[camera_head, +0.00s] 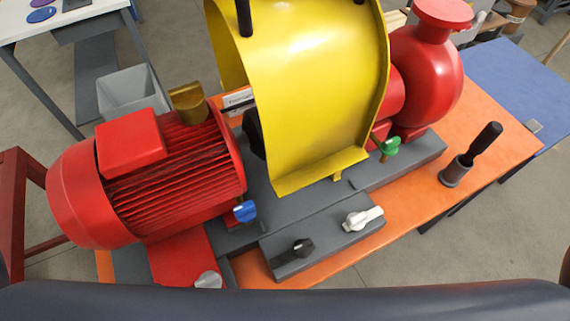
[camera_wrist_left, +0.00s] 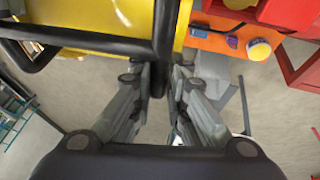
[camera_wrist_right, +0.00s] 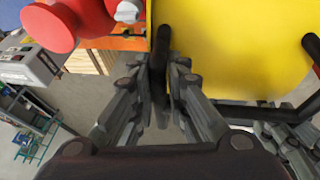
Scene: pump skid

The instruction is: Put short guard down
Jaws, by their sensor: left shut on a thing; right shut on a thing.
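The yellow guard (camera_head: 315,80) is a curved cover over the middle of the grey skid base (camera_head: 270,205), between the red motor (camera_head: 175,170) and the red pump (camera_head: 430,75). I cannot tell whether its lower edge touches the base. Its black handles (camera_head: 244,18) reach out of the top of the head view. My left gripper (camera_wrist_left: 158,88) is shut on one black handle bar, with the guard's yellow sheet (camera_wrist_left: 100,15) beyond. My right gripper (camera_wrist_right: 160,85) is shut on another black handle bar beside the yellow sheet (camera_wrist_right: 235,50). Neither gripper shows in the head view.
A blue knob (camera_head: 245,211) and a green knob (camera_head: 390,147) sit near the guard. A black knob (camera_head: 303,248) and a white knob (camera_head: 362,218) are on the front block. A black-handled tool (camera_head: 484,143) stands in a cup on the orange bench (camera_head: 500,135). A grey bin (camera_head: 130,92) is behind the motor.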

